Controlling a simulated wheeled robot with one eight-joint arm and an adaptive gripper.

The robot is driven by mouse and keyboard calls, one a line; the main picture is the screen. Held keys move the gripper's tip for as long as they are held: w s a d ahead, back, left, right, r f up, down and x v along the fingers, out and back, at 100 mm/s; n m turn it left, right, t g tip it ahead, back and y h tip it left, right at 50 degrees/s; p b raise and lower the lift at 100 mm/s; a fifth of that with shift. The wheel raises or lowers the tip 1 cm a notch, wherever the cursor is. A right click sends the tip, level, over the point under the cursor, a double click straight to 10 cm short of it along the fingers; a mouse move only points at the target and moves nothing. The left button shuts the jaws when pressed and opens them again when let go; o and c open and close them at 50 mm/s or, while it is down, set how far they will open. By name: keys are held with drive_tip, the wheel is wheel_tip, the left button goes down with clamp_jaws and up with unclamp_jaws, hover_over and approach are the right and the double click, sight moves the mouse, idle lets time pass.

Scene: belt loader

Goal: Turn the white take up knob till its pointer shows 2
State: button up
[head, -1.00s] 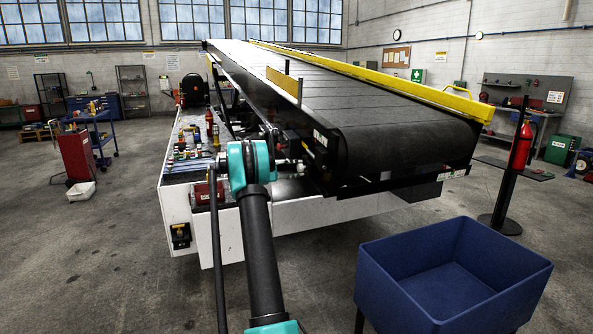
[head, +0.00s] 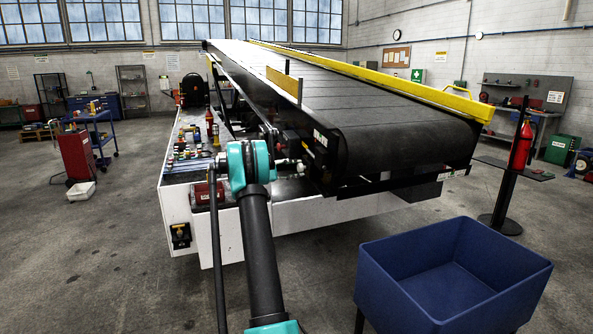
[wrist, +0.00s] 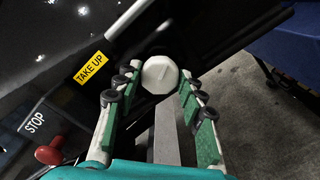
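The white take up knob (wrist: 160,75) shows in the wrist view, with a faint pointer line on its face slanting to the upper right. No number scale is readable around it. A yellow TAKE UP label (wrist: 90,67) is to its left. My gripper (wrist: 159,72) has its green-padded fingers on either side of the knob, with narrow dark gaps showing between fingertips and knob, so it looks open around it. In the head view my gripper (head: 287,162) is at the belt loader's (head: 390,140) near lower side, partly hidden by my arm; the knob is not clear there.
A red knob (wrist: 48,155) under a STOP label (wrist: 34,122) is at the lower left of the wrist view. A pale bar runs above the white knob. A blue bin (head: 400,290) stands at front right, and a post with a red extinguisher (head: 521,145) behind it.

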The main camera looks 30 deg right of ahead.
drive_tip(key=o, duration=0.3)
drive_tip(key=v, duration=1.2)
idle(0.3)
drive_tip(key=s+a+f+m+t+y, duration=0.1)
drive_tip(key=s+a+f+y, duration=0.5)
drive_tip(key=s+a, duration=0.7)
drive_tip(key=s+a+f+m+t+y, duration=0.1)
drive_tip(key=s+a+f+t+y, duration=0.3)
drive_tip(key=s+a, duration=0.9)
drive_tip(key=s+a+f+m+t+y, duration=0.1)
drive_tip(key=s+a+f+t+y, duration=0.2)
drive_tip(key=s+a+f+y, duration=0.4)
drive_tip(key=shift+s+a+f+y, duration=0.1)
drive_tip(key=shift+s+a+f, duration=0.25)
drive_tip(key=shift+s+a, duration=1)
drive_tip(key=shift+s+a+f+y, duration=0.1)
drive_tip(key=shift+s+a+f, duration=0.4)
drive_tip(key=shift+s, duration=1.5)
drive_tip(key=shift+s+a+f+y, duration=0.1)
drive_tip(key=shift+s+a+f, duration=0.15)
drive_tip(key=shift+s+a, duration=1.15)
drive_tip(key=shift+s+d, duration=0.25)
drive_tip(key=shift+d, duration=0.15)
